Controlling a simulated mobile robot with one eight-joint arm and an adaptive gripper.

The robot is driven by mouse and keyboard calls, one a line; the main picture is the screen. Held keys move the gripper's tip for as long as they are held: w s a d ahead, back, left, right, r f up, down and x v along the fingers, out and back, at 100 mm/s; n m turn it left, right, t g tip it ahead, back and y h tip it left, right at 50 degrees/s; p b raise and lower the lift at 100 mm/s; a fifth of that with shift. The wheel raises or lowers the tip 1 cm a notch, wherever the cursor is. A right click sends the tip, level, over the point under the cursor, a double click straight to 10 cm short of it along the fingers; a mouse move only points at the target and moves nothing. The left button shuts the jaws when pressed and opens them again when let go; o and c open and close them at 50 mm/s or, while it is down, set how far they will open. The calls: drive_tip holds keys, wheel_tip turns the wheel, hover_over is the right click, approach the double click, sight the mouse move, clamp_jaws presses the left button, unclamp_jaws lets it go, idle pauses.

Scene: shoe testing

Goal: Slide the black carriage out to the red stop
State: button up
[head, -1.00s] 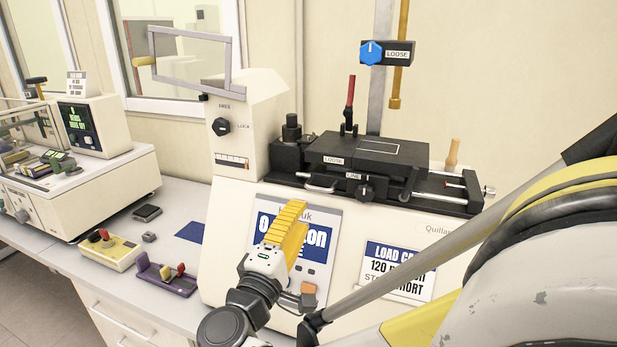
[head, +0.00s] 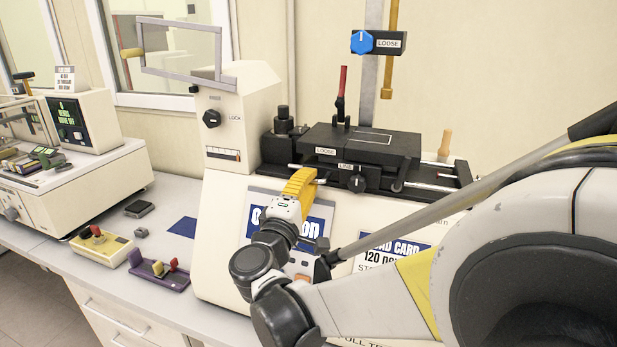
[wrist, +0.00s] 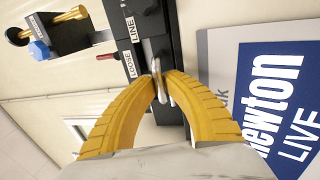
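The black carriage (head: 362,146) is a flat block on silver rails atop the cream machine, with "LOOSE" and "LINE" labels on its front. My gripper (head: 308,173) is at the carriage's front left. In the wrist view, my yellow fingertips (wrist: 161,76) close in on both sides of a silver handle (wrist: 162,84) at the front of the black assembly.
A black box with a blue knob (head: 362,42) hangs above. The cream housing (head: 240,115) with a grey frame stands left. Rails (head: 432,186) show bare at right.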

sight(339, 172)
drive_tip(key=shift+d, duration=0.15)
clamp_jaws()
drive_tip(key=d, duration=0.2)
drive_tip(key=s+d, duration=0.2)
drive_tip(key=d, duration=0.1)
drive_tip(key=shift+d, duration=0.3)
drive_tip(key=shift+a, duration=0.3)
drive_tip(key=o, duration=0.7)
unclamp_jaws()
drive_tip(key=shift+a, duration=0.15)
drive_tip(key=v, duration=1.2)
